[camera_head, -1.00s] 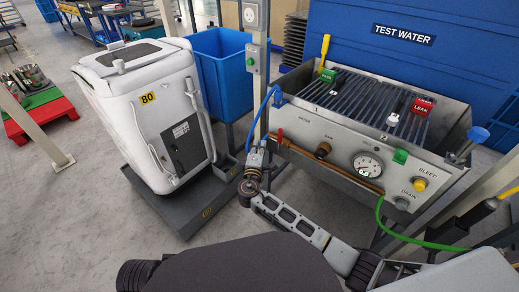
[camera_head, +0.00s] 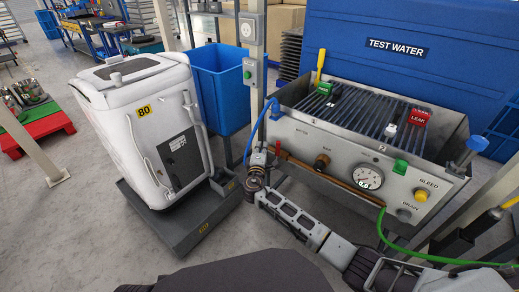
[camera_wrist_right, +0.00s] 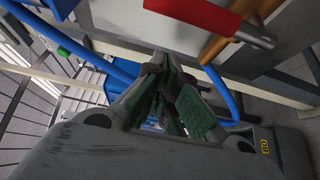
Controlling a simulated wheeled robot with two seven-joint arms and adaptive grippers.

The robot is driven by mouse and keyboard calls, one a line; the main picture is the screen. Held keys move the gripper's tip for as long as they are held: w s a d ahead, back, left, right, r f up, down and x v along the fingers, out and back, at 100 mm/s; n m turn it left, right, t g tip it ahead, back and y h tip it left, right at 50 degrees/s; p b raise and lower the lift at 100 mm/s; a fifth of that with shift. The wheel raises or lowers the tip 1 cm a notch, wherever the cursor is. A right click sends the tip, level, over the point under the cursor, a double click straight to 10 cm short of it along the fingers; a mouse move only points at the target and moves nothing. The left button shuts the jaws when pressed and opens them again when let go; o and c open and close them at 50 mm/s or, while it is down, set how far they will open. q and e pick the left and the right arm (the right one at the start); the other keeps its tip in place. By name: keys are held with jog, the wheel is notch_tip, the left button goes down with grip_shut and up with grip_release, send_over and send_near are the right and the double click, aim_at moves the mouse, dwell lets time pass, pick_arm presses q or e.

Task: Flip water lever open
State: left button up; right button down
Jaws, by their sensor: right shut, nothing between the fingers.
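The water lever (camera_head: 278,149) has a small red handle at the left end of the grey test panel (camera_head: 330,165), beside the blue hose. In the right wrist view the red lever (camera_wrist_right: 195,16) is large at the top, joined to a copper-coloured pipe. My right gripper (camera_head: 260,155) is just left of the lever in the head view, small and partly hard to make out. In the wrist view its green-padded fingers (camera_wrist_right: 168,98) are together and empty, below the lever and apart from it. My left gripper is not in view.
A blue hose (camera_head: 255,130) runs close to my right gripper, by a metal post (camera_head: 256,70). A white appliance (camera_head: 150,120) stands on a grey pallet to the left. The panel carries a gauge (camera_head: 368,177), knobs and a green hose (camera_head: 385,230).

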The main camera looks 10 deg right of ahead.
aim_at(279, 150)
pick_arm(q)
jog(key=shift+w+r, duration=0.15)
pick_arm(e)
jog(key=shift+s+d, duration=1)
jog(key=shift+d, duration=0.15)
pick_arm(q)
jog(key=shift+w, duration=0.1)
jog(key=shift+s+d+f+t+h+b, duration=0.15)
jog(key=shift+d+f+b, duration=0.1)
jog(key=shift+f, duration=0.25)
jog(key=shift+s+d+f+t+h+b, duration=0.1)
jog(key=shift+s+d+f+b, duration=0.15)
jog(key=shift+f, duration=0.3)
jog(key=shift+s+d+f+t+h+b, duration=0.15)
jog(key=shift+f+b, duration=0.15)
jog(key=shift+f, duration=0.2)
pick_arm(e)
jog(key=shift+s+d, duration=0.1)
